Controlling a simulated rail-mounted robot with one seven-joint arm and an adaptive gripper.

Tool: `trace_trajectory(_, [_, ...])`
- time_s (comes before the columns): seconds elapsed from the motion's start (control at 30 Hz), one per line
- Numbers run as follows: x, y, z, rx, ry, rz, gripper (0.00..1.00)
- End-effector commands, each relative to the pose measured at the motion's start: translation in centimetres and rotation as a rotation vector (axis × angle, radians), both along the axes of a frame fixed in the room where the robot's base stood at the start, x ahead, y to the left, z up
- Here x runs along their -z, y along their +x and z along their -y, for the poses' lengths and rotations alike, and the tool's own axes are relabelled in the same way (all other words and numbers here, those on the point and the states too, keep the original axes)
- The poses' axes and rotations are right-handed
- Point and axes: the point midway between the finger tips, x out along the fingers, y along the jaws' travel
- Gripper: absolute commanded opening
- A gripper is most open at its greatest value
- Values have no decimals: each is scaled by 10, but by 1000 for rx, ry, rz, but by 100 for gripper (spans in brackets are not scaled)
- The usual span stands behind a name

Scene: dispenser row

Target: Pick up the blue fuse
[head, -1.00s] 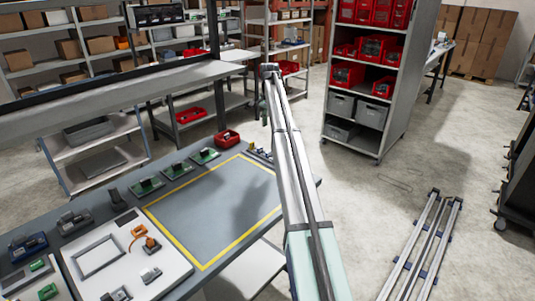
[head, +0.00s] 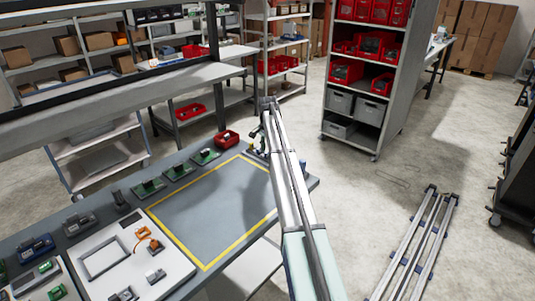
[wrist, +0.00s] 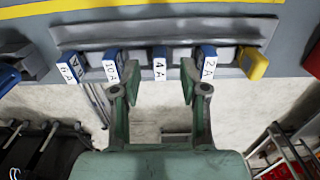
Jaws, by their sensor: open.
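In the wrist view several blue fuses stand in a row in a grey holder (wrist: 140,32), each with a white label. The blue fuse (wrist: 160,60) marked 4 A lies nearly centred, ahead of the gap between my fingers. Another blue fuse (wrist: 113,67) is beside the left finger and one (wrist: 207,60) beside the right finger. A further blue fuse (wrist: 72,66) stands farther left. My gripper (wrist: 153,88) is open and empty. In the head view the fuses are too small to tell apart.
A yellow fuse (wrist: 253,63) ends the row on the right. In the head view the grey workbench (head: 225,200) has a yellow-outlined clear area, green boards (head: 180,170) and a red bin (head: 227,139). Floor shows beyond the bench edge.

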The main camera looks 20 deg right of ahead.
Motion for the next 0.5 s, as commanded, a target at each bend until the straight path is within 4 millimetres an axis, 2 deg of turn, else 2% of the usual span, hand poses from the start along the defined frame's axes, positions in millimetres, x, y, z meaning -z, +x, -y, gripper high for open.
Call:
trace_trajectory(0.13, [12, 0, 0, 0, 0, 0, 44])
trace_trajectory(0.33, [14, 0, 0, 0, 0, 1, 44])
trace_trajectory(0.37, [14, 0, 0, 0, 0, 1, 37])
trace_trajectory(0.4, [14, 0, 0, 0, 0, 0, 23])
trace_trajectory(0.5, [14, 0, 0, 0, 0, 0, 0])
